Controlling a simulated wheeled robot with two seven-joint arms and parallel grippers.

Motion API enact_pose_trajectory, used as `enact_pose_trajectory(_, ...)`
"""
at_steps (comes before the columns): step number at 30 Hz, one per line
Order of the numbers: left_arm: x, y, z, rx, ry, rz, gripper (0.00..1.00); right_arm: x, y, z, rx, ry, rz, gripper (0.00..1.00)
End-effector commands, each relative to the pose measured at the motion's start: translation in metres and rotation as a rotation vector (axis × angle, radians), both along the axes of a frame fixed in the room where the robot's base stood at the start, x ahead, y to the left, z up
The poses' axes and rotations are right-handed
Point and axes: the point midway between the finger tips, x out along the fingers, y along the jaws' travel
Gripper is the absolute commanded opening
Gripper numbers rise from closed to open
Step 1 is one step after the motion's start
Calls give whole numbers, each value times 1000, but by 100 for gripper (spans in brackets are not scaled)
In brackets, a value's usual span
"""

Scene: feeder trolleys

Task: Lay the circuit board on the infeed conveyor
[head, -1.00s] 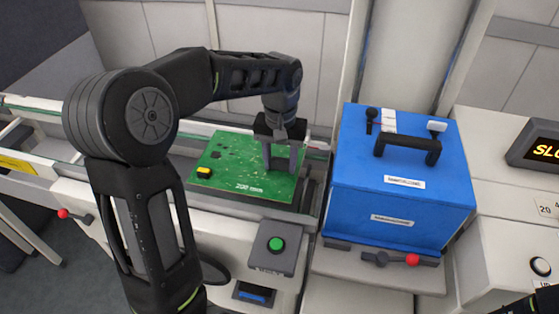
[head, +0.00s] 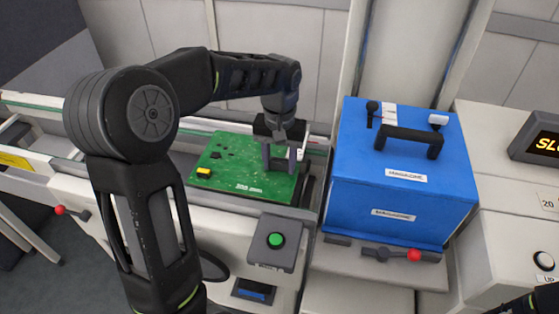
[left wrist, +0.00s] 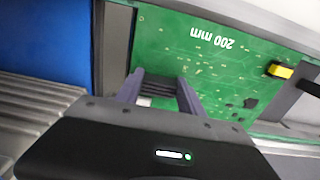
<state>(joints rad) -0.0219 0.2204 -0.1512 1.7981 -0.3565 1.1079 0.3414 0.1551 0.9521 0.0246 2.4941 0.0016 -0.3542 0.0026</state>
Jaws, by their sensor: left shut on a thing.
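The green circuit board (head: 238,172) lies flat over the infeed conveyor (head: 150,127), with a yellow part near its left edge and a "200 mm" mark. I cannot tell whether it touches the belt or hangs just above it. My left gripper (head: 282,160) is at the board's right part, its fingers closed on a raised dark block on the board. In the left wrist view the gripper (left wrist: 160,100) has this block between its fingers, and the board (left wrist: 205,65) spreads out beyond it.
A blue magazine box (head: 400,195) with a black handle stands just right of the conveyor. A green button (head: 275,241) on a grey box is in front of the conveyor. A display sign (head: 540,143) stands at the far right. The belt left of the board is clear.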

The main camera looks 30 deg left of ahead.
Motion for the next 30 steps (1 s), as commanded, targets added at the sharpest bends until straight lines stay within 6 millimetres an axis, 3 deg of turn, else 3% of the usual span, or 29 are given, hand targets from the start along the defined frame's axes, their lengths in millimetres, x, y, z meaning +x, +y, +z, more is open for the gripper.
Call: enact_pose_trajectory(30,0,0,-12,0,-1,0,0,0,0,-9,0,0,0,0)
